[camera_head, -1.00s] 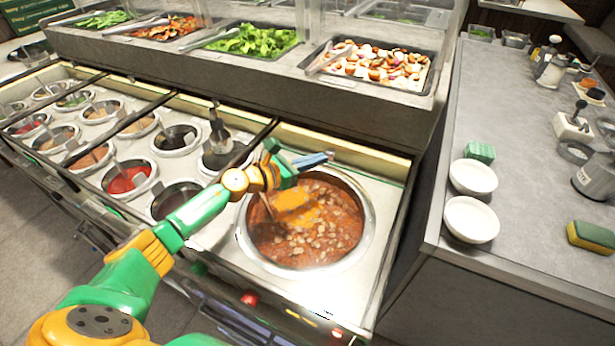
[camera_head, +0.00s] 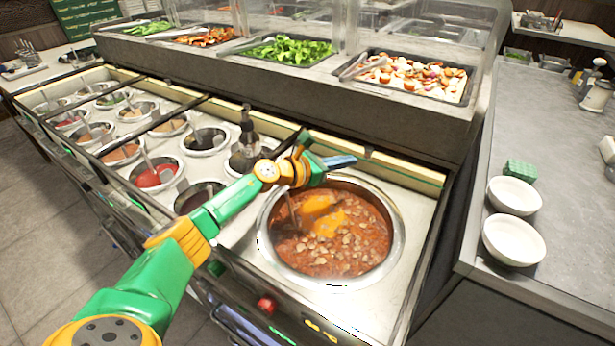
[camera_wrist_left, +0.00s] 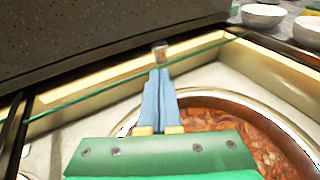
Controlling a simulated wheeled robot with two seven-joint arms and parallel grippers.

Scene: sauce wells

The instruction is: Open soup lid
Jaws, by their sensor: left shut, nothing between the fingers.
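The round soup well (camera_head: 392,255) is uncovered, with red-brown chunky soup and an orange patch showing in the head view. Part of its rim and soup also shows in the wrist view (camera_wrist_left: 225,108). My left gripper (camera_head: 345,160) is shut and empty above the well's back rim. In the wrist view its blue fingers (camera_wrist_left: 160,78) are together, with their tips by a small metallic knob (camera_wrist_left: 160,52). A thin greenish glass edge (camera_wrist_left: 95,86), which looks like the lid's, runs past the knob. Whether the fingers touch the knob is unclear. My right gripper is not in view.
Smaller sauce wells (camera_head: 155,172) lie to the left. Food trays (camera_head: 415,80) stand on the raised shelf behind. The right counter (camera_head: 475,140) holds two white bowls (camera_head: 514,240) and a green block (camera_head: 521,170). A red knob (camera_head: 265,304) is on the front panel.

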